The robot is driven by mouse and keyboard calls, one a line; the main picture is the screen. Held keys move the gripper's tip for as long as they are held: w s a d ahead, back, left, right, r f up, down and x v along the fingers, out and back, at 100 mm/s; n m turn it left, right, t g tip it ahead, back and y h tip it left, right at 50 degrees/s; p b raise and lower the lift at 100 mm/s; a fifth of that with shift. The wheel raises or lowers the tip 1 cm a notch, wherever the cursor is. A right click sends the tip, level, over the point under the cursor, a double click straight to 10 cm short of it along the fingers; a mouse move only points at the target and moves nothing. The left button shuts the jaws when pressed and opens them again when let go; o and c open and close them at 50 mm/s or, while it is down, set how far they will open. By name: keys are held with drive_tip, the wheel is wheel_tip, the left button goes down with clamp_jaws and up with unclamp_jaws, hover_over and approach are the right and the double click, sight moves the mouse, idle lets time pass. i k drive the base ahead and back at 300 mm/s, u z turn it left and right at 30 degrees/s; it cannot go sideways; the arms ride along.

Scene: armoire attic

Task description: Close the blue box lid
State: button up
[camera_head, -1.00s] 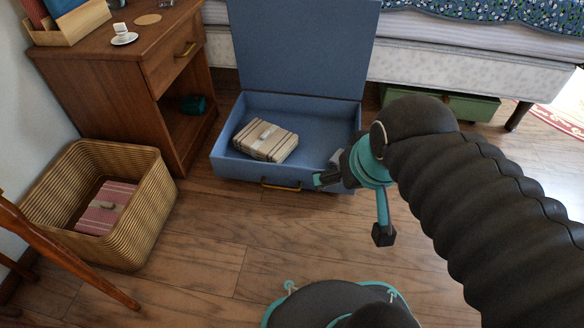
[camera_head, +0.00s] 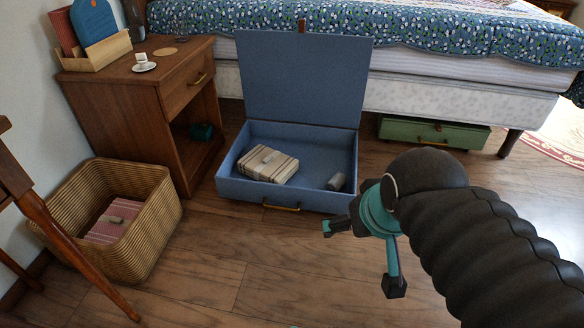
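The blue box (camera_head: 230,190) stands on the floor in front of the bed. Its blue lid (camera_head: 302,82) is open, standing nearly upright at the back edge, with a small brown tab on its top edge. A brass handle (camera_head: 281,207) is on the box's front.
A wooden nightstand (camera_head: 123,115) stands left of the box, with a cup and saucer (camera_head: 143,63) on top. A wicker basket (camera_head: 157,222) holds a pink striped bundle (camera_head: 107,222). A green case (camera_head: 434,133) lies under the bed (camera_head: 460,90). The floor in front (camera_head: 250,265) is clear.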

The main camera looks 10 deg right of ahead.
sight(302, 77)
drive_tip(key=u, duration=0.75)
drive_tip(key=i, duration=1.7)
drive_tip(key=z, duration=0.95)
